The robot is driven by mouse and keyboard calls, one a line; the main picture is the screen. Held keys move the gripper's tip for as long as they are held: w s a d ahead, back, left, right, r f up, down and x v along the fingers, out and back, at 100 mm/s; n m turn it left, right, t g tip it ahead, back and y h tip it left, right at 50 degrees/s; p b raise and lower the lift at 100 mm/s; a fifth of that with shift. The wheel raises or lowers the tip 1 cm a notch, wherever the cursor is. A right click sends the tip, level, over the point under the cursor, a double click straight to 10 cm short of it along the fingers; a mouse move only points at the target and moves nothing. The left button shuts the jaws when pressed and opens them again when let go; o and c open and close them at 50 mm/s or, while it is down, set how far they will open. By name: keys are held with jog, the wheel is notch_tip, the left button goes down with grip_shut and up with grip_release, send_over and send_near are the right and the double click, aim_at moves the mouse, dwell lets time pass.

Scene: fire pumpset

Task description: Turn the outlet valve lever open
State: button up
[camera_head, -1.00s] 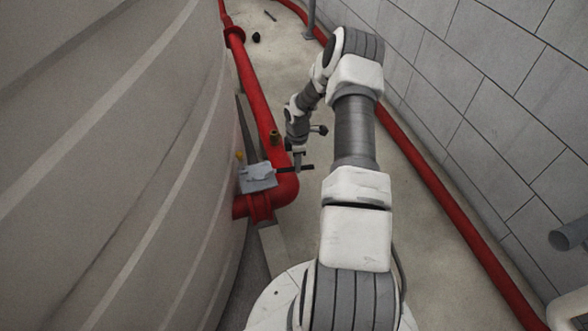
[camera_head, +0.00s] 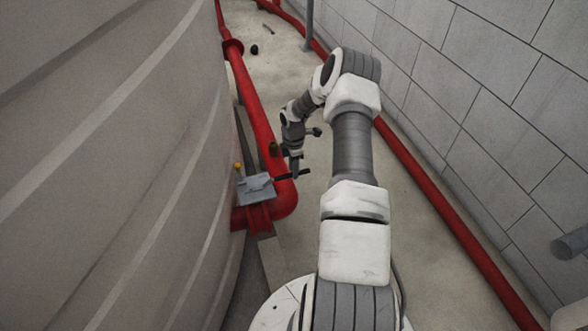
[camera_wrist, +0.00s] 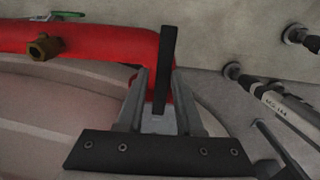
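The outlet valve lever is a black bar. In the head view, the lever (camera_head: 302,171) sticks out to the right from a grey box-like fitting (camera_head: 254,189) on the red pipe. In the wrist view, the lever (camera_wrist: 168,60) stands up the picture between my two fingers. My gripper (camera_head: 295,174) is at the lever's outer part. In the wrist view, my gripper (camera_wrist: 160,80) has its fingers apart, one on each side of the lever. Contact with the lever is hard to make out. The valve body is mostly hidden.
The red pipe (camera_head: 254,105) runs along the large tank (camera_head: 110,170) on the left. A brass fitting (camera_wrist: 44,47) sits on it in the wrist view. Another red pipe (camera_head: 440,200) runs along the block wall (camera_head: 490,110) on the right. Bare floor (camera_head: 300,235) lies between.

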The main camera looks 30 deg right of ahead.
jog(key=shift+o, duration=1.2)
jog(key=shift+r, duration=0.1)
notch_tip(320, 180, up, 17)
jog(key=p, duration=0.5)
jog(key=shift+r, duration=0.15)
